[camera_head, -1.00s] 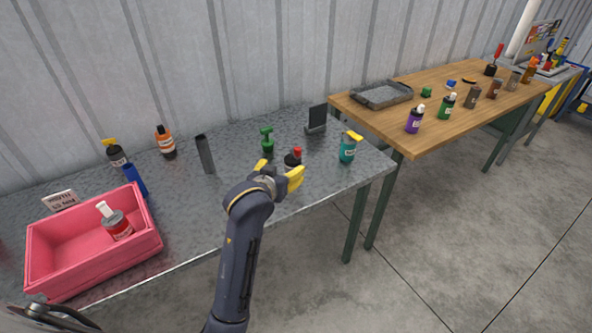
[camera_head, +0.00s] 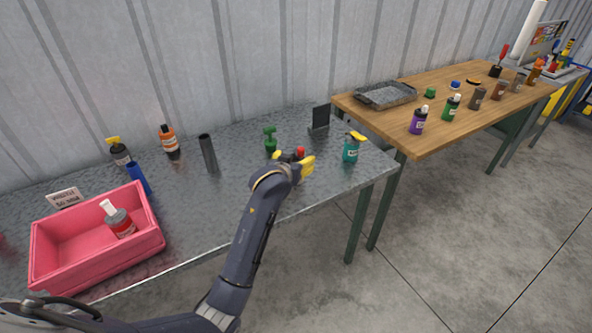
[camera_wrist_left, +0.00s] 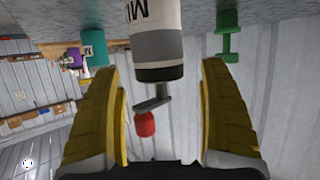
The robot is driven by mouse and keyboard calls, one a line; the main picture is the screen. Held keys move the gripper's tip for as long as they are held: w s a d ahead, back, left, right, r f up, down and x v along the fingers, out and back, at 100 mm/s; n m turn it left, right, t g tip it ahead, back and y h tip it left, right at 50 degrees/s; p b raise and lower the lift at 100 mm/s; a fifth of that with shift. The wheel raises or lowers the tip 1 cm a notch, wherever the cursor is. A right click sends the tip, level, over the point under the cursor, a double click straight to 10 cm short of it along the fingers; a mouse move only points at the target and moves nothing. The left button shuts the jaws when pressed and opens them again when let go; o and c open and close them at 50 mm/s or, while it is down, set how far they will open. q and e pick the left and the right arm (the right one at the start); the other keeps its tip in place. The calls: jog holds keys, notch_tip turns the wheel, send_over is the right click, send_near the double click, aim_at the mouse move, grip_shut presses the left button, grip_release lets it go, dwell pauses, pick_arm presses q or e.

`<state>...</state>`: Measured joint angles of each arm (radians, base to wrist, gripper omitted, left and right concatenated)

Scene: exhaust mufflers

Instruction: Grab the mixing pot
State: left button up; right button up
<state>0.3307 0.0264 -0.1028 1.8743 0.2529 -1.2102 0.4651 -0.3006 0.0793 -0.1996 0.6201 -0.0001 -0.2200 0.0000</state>
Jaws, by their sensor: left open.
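The pot with a red top (camera_head: 300,152) stands on the grey metal table and is mostly hidden behind my left gripper in the head view. I take it to be the mixing pot. In the left wrist view the pot (camera_wrist_left: 157,45) appears upside down, white and grey with a dark band, a partly visible label and a red knob. My left gripper (camera_head: 297,163) is open, its yellow fingers on either side of the pot in the wrist view, with gaps showing. I cannot tell whether the pot lies fully between the fingertips. My right gripper is not in view.
A dark cylinder (camera_head: 208,154) and a pink crate (camera_head: 150,243) are farther left. A wooden table (camera_head: 400,130) stands at right.

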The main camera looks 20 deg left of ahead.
pick_arm(q)
jog(key=shift+x, duration=0.9)
jog(key=c, duration=1.3)
jog(key=shift+c, duration=0.4)
